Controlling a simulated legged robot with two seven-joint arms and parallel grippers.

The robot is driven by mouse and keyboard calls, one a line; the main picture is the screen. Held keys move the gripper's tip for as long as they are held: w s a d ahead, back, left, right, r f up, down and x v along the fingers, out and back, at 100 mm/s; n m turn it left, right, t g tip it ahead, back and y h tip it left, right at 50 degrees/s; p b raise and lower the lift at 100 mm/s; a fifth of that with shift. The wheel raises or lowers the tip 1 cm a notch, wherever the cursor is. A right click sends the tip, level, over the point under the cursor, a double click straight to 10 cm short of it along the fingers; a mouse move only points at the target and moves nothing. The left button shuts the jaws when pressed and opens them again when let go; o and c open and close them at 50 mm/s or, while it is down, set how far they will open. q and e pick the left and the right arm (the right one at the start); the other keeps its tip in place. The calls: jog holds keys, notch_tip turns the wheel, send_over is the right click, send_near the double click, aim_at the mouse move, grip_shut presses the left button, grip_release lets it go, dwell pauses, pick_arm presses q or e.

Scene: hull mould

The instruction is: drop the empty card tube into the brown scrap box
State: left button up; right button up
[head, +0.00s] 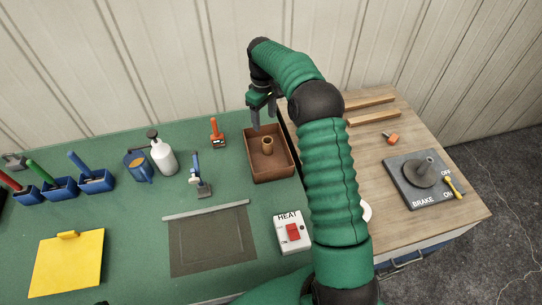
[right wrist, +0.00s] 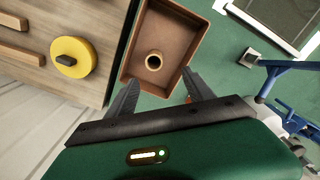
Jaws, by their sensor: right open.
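The brown scrap box (head: 256,167) stands at the right end of the green bench top. The card tube (head: 267,147) stands inside it, apparently upright, with its open round end up. In the right wrist view the tube (right wrist: 153,62) is near the middle of the box (right wrist: 186,28). My right gripper (head: 263,112) is at the back left part of the box. My left gripper does not show.
A wooden table (head: 400,130) adjoins on the right, with a brake plate (head: 422,180). A yellow disc (right wrist: 72,57) lies on wood near the box. A wall stands behind.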

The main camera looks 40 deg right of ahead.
notch_tip(320, 180, up, 5)
jog(key=a, duration=0.1)
jog(key=s+a+f+t, duration=0.1)
jog(key=s+a+f, duration=0.15)
jog(key=a, duration=1.25)
jog(key=s+a+f, duration=0.2)
jog(key=s+a, duration=0.3)
jog(key=s, duration=0.4)
jog(key=s+a+f+m+t, duration=0.1)
jog(key=s+a+f, duration=0.2)
jog(key=s, duration=0.6)
jog(key=a, duration=0.2)
jog(key=shift+s+a+m+t, duration=0.15)
jog(key=shift+a+m+t, duration=0.15)
jog(key=shift+a, duration=0.1)
jog(key=shift+s+a, duration=0.15)
